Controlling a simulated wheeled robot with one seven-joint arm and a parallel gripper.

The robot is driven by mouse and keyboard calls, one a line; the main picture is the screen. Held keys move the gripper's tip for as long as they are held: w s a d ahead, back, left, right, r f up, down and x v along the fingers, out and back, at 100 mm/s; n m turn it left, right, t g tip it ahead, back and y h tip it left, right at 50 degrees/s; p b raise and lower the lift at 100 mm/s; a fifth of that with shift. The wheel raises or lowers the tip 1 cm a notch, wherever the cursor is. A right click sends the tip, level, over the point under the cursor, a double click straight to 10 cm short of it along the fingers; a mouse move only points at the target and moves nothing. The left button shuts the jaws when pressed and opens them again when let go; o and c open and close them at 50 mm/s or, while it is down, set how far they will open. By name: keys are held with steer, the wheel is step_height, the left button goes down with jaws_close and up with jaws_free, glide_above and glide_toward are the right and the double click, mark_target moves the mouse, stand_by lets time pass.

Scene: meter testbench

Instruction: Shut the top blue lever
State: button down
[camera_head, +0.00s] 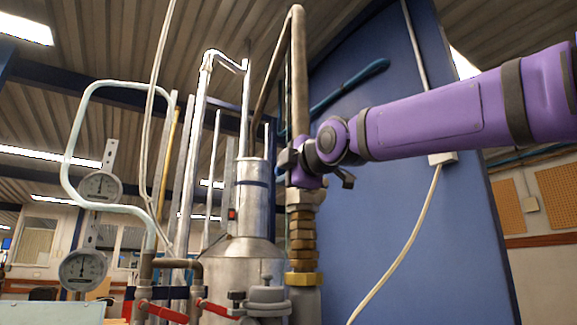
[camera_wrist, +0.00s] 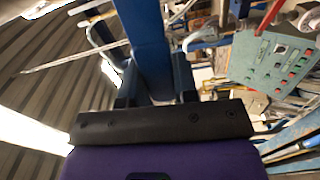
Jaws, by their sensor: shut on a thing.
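A long blue lever (camera_head: 350,86) slants from the tall vertical pipe up to the right, against the blue panel. My gripper (camera_head: 288,160) is at the pipe just below the lever's lower end, above the brass fittings. Its fingers are partly hidden by the wrist and pipe in the head view. In the wrist view, a broad blue bar (camera_wrist: 145,40) runs up from between the two dark fingers of my gripper (camera_wrist: 157,88). It looks like the blue lever, and the fingers are shut on it. The exact contact is hard to see.
The vertical pipe (camera_head: 299,70) and brass fittings (camera_head: 302,235) stand close to my gripper. A steel vessel (camera_head: 245,265), round gauges (camera_head: 100,186) and red levers (camera_head: 160,311) are to the left. A control box with buttons (camera_wrist: 272,65) shows in the wrist view.

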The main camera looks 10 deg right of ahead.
steer(key=shift+f+n, duration=0.5)
steer(key=shift+f, duration=0.1)
steer(key=c, duration=0.9)
jaws_free()
steer(key=v, duration=1)
steer(key=shift+s+d, duration=0.1)
steer(key=shift+s, duration=0.3)
